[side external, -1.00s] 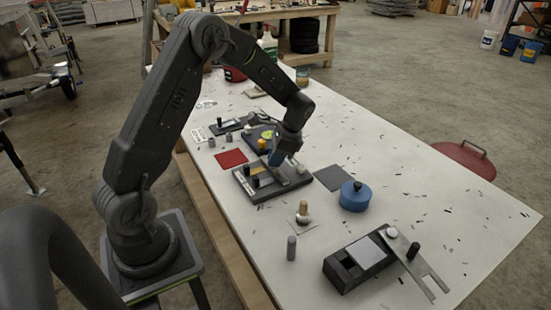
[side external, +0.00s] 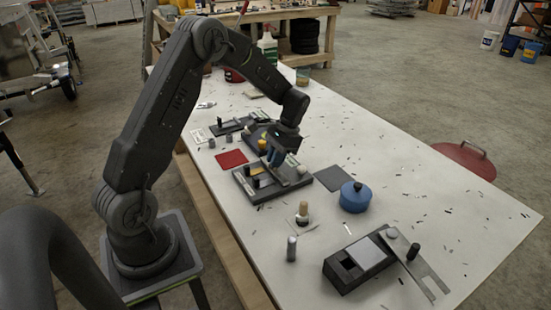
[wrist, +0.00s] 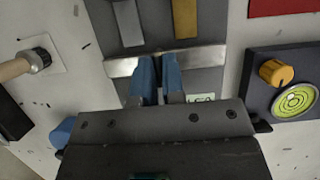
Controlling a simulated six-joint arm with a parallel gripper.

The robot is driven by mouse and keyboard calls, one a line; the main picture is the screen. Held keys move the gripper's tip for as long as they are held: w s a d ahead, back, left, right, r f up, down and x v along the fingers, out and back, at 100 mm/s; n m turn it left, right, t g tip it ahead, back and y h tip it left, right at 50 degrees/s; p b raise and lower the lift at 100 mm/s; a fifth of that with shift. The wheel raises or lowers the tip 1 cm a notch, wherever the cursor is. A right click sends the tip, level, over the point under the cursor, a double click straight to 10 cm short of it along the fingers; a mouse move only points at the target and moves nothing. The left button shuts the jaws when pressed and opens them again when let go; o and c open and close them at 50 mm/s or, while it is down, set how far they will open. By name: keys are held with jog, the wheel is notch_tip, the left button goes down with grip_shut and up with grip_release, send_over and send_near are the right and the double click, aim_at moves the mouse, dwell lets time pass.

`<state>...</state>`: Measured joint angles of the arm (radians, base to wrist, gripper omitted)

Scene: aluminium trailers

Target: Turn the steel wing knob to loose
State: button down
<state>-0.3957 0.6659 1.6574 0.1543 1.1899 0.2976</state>
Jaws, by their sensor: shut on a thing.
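My gripper (side external: 275,158) points down over a dark plate (side external: 304,187) with a steel bar (side external: 291,182) across it. In the wrist view, my two blue fingertips (wrist: 160,70) are close together over the steel bar (wrist: 205,56), with a thin dark gap between them. They are shut on the steel wing knob, which the fingers hide almost wholly. A small pale label with green lettering (wrist: 201,98) sits just beside the fingers, partly covered by my gripper; I cannot read it fully.
The dark plate carries a grey strip (wrist: 128,22) and a yellow strip (wrist: 185,20). Beside it is a block with an orange knob (wrist: 276,72) and a round green dial (wrist: 294,101). A wooden-handled knob (side external: 303,209) and a blue round container (side external: 355,197) stand nearby.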

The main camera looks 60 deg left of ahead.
jog(key=c, duration=1.2)
grip_release()
jog(key=shift+r, duration=0.1)
jog(key=v, duration=1.3)
jog(key=shift+w+r, duration=0.1)
jog(key=shift+r, duration=0.2)
